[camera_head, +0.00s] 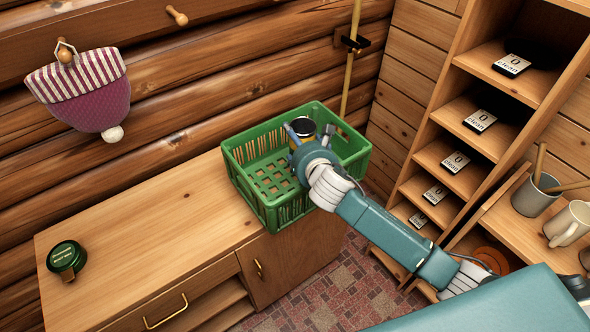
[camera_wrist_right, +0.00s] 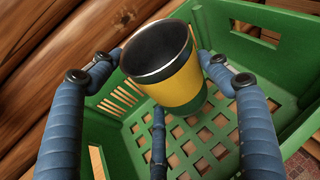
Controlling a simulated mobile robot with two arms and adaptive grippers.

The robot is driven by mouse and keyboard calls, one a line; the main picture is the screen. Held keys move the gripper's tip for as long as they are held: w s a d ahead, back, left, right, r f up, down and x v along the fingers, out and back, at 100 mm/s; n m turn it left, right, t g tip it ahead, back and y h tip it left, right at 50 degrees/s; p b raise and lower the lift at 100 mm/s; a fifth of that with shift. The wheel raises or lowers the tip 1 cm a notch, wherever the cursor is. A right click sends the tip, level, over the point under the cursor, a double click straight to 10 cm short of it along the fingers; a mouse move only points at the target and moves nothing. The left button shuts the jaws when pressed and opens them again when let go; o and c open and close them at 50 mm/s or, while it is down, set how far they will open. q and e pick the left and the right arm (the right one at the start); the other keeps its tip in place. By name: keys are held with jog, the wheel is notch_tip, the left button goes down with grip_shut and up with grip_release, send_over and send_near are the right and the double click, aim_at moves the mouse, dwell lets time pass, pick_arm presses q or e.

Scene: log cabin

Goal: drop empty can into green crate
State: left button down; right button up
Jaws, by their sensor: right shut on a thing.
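The empty can (camera_wrist_right: 172,72) is yellow and dark green with an open dark top. In the head view the can (camera_head: 303,128) shows above the green crate (camera_head: 282,215), partly hidden by my right gripper (camera_head: 308,136). The right wrist view shows the can between the fingers of my right gripper (camera_wrist_right: 160,85), shut on it. The can is over the slatted floor of the crate (camera_wrist_right: 110,125), slightly tilted in that view. The crate stands at the right end of a wooden cabinet. My left gripper is not in view.
A striped knit hat (camera_head: 85,90) hangs on the log wall.

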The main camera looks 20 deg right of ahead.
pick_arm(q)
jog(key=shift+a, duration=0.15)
pick_arm(e)
jog(key=o, duration=1.2)
jog(key=shift+r, duration=0.2)
notch_tip(320, 180, up, 10)
jog(key=shift+f, duration=0.15)
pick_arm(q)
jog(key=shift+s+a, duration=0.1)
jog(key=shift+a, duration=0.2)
